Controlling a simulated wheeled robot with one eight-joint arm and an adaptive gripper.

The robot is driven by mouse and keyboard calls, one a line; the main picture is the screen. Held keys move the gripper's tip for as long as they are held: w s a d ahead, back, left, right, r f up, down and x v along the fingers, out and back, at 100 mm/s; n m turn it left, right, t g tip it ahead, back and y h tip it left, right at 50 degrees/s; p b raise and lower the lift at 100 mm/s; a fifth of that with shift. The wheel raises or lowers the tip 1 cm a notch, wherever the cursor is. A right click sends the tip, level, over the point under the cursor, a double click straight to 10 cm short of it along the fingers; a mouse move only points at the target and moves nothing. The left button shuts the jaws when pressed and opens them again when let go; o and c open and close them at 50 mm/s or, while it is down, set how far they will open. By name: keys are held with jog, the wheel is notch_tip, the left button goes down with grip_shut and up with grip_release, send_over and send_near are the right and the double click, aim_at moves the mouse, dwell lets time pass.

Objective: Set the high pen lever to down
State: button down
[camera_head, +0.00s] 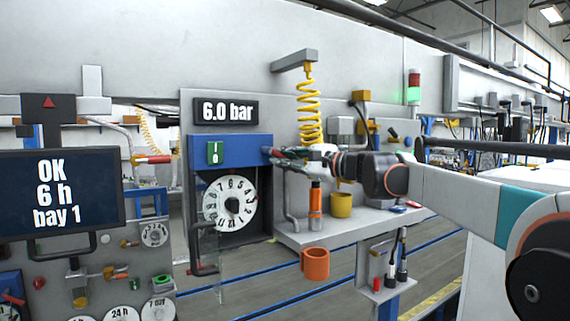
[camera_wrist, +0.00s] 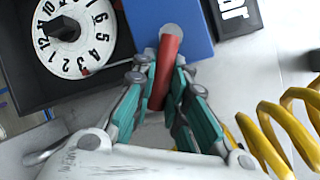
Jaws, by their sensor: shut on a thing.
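A red lever (camera_wrist: 164,76) shows in the wrist view, running from a round grey pivot on the edge of the blue panel (camera_wrist: 192,40) back between my fingers. My gripper (camera_wrist: 163,68) is shut on this lever, with a green-padded finger on each side. In the head view my gripper (camera_head: 282,156) is at the right edge of the blue panel (camera_head: 231,149), and it hides most of the lever. The lever points roughly sideways, to the right of the panel. I see no label on it.
A white dial (camera_head: 230,203) sits below the blue panel, with a green switch (camera_head: 215,153) above it. A yellow coiled hose (camera_head: 310,112) hangs close to my gripper. A shelf (camera_head: 330,232) below holds an orange bottle (camera_head: 315,206) and a yellow mug (camera_head: 341,205).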

jog(key=shift+s+a+f+m+t+b, duration=0.2)
jog(key=shift+f+m+t+b, duration=0.2)
jog(key=shift+m+b, duration=0.45)
jog(key=shift+m+y, duration=0.3)
jog(key=shift+m, duration=0.05)
jog(key=c, duration=1.6)
grip_release()
jog(key=shift+o, duration=0.2)
jog(key=v, duration=1.2)
